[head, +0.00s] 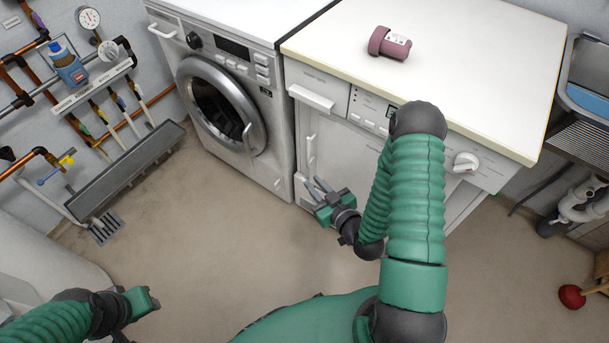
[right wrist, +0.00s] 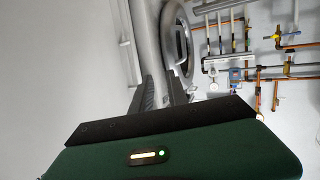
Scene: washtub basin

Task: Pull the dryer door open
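The right-hand white machine, which I take for the dryer, has a flat front door (head: 350,160) that looks shut. A slim upright handle (head: 311,150) stands near the door's left edge. My right gripper (head: 316,184) is low in front of that door, just below the handle, its two fingers slightly apart with nothing seen between them. In the right wrist view its fingers (right wrist: 156,90) point along the white front, and a light grey bar (right wrist: 130,48) lies to their left. My left gripper (head: 142,303) is at the lower left, away from the machines; its fingers are not clear.
A washing machine (head: 273,20) with a round door (head: 258,120) stands left of the dryer. A mauve container (head: 390,43) lies on the dryer's white top. Pipes and a grey rack (head: 125,170) line the left wall. The floor (head: 210,220) before the machines is clear.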

